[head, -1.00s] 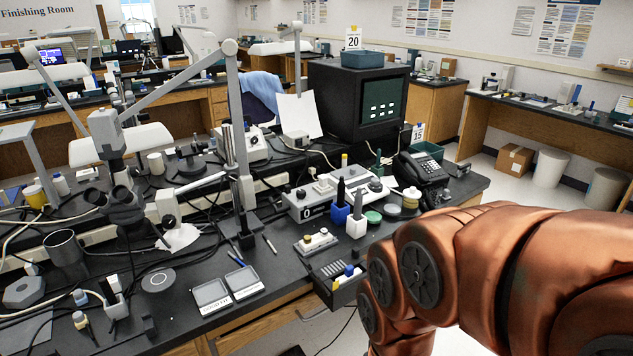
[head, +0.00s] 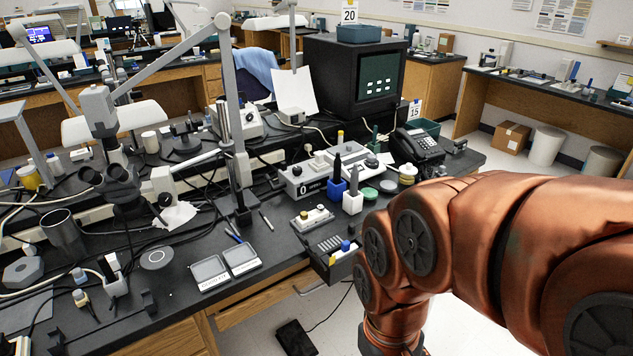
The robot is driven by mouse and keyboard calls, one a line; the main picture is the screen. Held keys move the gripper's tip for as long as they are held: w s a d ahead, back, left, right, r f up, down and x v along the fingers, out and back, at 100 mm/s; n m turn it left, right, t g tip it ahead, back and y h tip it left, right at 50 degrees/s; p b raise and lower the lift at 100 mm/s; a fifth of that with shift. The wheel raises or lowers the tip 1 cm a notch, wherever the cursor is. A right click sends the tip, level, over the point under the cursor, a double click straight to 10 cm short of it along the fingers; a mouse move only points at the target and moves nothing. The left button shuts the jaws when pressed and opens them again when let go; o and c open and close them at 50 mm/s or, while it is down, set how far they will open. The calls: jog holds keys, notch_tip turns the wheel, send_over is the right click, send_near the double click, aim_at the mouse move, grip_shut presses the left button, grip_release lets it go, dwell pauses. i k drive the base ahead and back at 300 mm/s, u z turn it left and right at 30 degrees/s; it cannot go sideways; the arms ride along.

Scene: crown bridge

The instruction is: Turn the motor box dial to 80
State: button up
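A light grey box (head: 303,187) with a large "0" and small lettering on its front stands on the bench, right of the middle. It looks like the motor box; its dial is too small to make out for sure. Small knobs or parts show on its top. My copper-coloured arm reaches down at the right, in front of the bench. My gripper is below the picture's edge and not in view.
A small white box (head: 312,217) and a black tray (head: 333,258) lie near the bench's front edge. A telephone (head: 418,145) and dark monitor (head: 355,80) stand behind. A lamp post (head: 236,130) rises left of the box. A black pedal (head: 296,338) lies on the floor.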

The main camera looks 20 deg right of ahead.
aim_at(297, 170)
jog(key=u, duration=0.45)
jog(key=i, duration=1.4)
jog(key=z, duration=0.15)
